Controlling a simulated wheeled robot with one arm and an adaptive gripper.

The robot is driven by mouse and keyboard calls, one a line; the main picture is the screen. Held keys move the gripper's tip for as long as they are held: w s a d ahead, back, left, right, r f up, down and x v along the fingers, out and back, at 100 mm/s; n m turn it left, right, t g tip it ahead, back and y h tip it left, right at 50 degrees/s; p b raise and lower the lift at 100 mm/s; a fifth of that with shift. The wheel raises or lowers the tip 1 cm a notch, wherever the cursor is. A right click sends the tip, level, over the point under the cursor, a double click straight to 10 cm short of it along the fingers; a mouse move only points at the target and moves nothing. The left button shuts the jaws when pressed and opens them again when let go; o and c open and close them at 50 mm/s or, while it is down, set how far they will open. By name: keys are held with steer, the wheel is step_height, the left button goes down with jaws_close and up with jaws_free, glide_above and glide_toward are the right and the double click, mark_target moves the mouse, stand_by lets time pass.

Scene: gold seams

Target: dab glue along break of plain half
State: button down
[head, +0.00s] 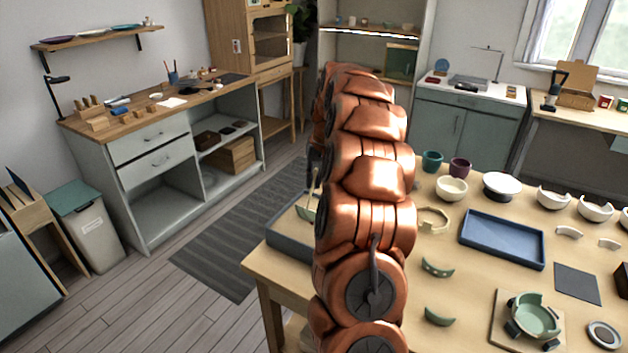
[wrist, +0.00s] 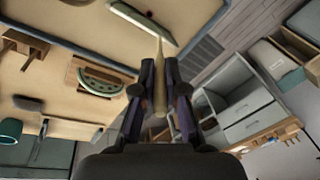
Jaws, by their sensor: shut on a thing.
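My gripper (wrist: 159,88) is shut on a slim pale tapered stick (wrist: 159,65), whose pointed end extends past the fingertips in the wrist view. On the table in the head view lie a green curved piece with dots (head: 437,267) and a plain green curved piece (head: 439,316). A green broken bowl (head: 535,313) sits in a holder on a board. The wrist view shows a dotted green half-round piece (wrist: 102,80) and a long pale-green edge (wrist: 145,22) near the stick's tip; contact cannot be told.
A blue tray (head: 503,239) lies on the wooden table (head: 475,290), with a dark mat (head: 578,281) to its right. A grey tray (head: 290,240) is partly hidden at the left edge.

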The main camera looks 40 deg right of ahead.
steer(key=shift+r, duration=0.1)
steer(key=shift+w, duration=0.1)
steer(key=shift+w+a+r, duration=0.1)
steer(key=shift+w+a, duration=0.1)
steer(key=shift+w, duration=0.35)
steer(key=shift+w+a+r, duration=0.1)
steer(key=shift+w+a, duration=0.05)
steer(key=shift+w, duration=0.35)
steer(key=shift+f, duration=0.4)
stand_by(0.8)
steer(key=shift+r, duration=0.35)
steer(key=w+p+v, duration=0.1)
steer(key=p+v, duration=0.1)
steer(key=v, duration=0.5)
steer(key=shift+w+a+r, duration=0.15)
steer(key=shift+a+r, duration=0.1)
steer(key=shift+r, duration=0.2)
stand_by(0.7)
stand_by(0.8)
